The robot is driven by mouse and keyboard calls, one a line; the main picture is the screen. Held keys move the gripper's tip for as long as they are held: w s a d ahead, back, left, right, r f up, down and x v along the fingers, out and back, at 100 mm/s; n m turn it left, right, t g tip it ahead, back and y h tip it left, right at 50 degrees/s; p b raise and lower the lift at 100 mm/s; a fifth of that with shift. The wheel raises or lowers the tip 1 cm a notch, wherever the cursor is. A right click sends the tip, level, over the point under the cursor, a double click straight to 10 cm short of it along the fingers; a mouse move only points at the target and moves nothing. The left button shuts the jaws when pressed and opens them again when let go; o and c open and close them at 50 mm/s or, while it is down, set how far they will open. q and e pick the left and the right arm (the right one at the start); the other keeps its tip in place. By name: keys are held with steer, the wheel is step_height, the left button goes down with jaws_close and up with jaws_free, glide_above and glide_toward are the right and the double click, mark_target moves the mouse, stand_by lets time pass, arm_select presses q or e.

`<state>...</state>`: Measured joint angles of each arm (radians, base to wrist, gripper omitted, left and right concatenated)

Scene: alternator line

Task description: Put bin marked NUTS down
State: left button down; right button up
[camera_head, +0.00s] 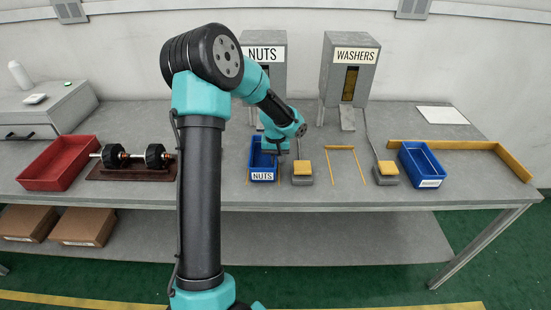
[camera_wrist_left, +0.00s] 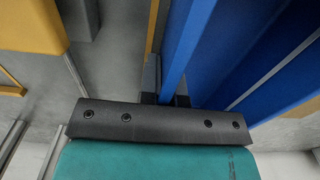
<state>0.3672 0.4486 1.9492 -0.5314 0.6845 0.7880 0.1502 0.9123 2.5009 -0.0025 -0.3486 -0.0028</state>
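The blue bin marked NUTS (camera_head: 263,176) is upright in front of the NUTS dispenser (camera_head: 263,54), between two thin yellow strips on the table. I cannot tell whether its base touches the tabletop. My left gripper (camera_head: 277,148) is over the bin's back right side; its fingertips are mostly hidden in the head view. In the left wrist view, the fingers of my left gripper (camera_wrist_left: 166,85) stand on both sides of a blue bin wall (camera_wrist_left: 190,45) and are closed on it. My right gripper is not in view.
A pad with a yellow top (camera_head: 303,168) stands close right of the bin. Beyond are an empty yellow-marked spot (camera_head: 341,150), another yellow-topped pad (camera_head: 388,170) and a second blue bin (camera_head: 421,165). A red bin (camera_head: 62,163) and a metal part on a brown board (camera_head: 128,173) lie left.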

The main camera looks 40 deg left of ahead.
arm_select(q)
steer(key=shift+f, duration=0.15)
steer(key=c, duration=1.3)
jaws_free()
step_height(320, 180, up, 12)
steer(key=shift+r, duration=0.2)
